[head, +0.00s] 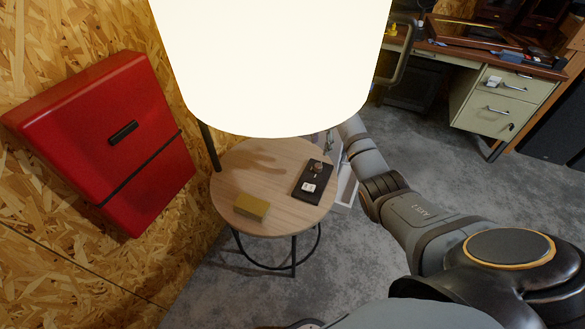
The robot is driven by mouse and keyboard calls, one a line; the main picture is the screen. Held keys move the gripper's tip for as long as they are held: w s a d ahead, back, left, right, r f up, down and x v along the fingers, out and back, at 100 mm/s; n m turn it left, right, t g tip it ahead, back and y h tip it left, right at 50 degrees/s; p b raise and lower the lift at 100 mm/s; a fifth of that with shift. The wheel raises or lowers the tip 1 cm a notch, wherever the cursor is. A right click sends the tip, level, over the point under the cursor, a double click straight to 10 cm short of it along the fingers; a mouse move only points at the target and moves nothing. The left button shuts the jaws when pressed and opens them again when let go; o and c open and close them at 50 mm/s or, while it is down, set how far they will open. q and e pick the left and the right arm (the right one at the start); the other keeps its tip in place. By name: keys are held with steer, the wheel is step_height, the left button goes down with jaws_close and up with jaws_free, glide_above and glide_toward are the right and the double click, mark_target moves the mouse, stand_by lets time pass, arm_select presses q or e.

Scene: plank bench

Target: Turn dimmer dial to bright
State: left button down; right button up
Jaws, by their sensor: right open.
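The dimmer is a dark flat box (304,194) on the right part of a round wooden side table (285,215). A small dial (318,167) stands on its far end, and a small white patch (309,187) is nearer me. The dial's setting is too small to read. My right arm reaches in from the lower right, and its wrist (352,132) passes behind the large glowing lampshade (275,60). The shade hides most of my right gripper; a forked shadow falls on the tabletop left of the dimmer. My left gripper is not in view.
A mustard-coloured block (251,206) lies at the table's front left. The lamp's dark pole (209,147) stands at the table's left edge. A red cabinet (105,140) is on the chipboard wall at left. A desk (500,100) stands at the back right, with open carpet before it.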

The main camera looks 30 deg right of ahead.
mark_target(319, 165)
step_height(319, 165, down, 9)
steer(key=shift+d+f+b, duration=0.1)
steer(key=shift+d+b, duration=0.05)
steer(key=shift+b, duration=0.7)
steer(key=shift+f, duration=0.65)
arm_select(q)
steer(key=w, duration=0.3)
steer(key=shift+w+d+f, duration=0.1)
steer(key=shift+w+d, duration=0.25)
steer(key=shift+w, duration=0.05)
arm_select(e)
jaws_close()
